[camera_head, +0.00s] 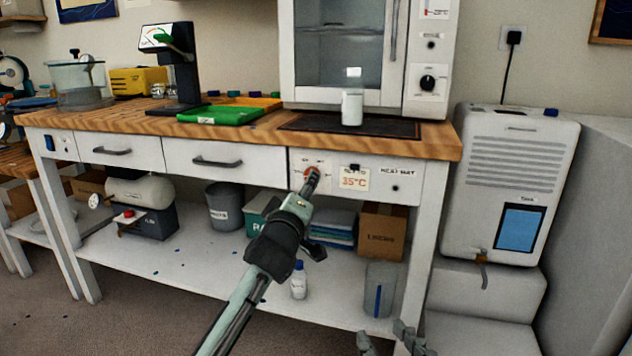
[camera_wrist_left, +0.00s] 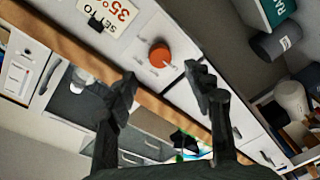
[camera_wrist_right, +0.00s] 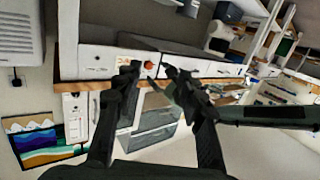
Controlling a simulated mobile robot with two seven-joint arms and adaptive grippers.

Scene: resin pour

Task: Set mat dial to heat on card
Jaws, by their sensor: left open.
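The orange dial (camera_head: 313,171) is on the white front panel under the bench top, partly hidden by my left gripper (camera_head: 311,184). The left wrist view shows the dial (camera_wrist_left: 160,54) just beyond my open left fingers, with a pale pointer mark on its lower right side. I see no clear contact. The card (camera_head: 354,179) reading "SET TO 35°C" is right of the dial. The dark heat mat (camera_head: 390,128) lies on the bench with a white cup (camera_head: 351,108) on it. My right gripper (camera_head: 385,342) is low in front, open and empty, away from the panel.
A white cabinet with a glass door (camera_head: 345,50) stands behind the mat. A green tray (camera_head: 220,115) lies left on the bench. A white tank (camera_head: 512,180) stands at the right. Bins, boxes and a bottle (camera_head: 299,282) are on the lower shelf (camera_head: 230,278).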

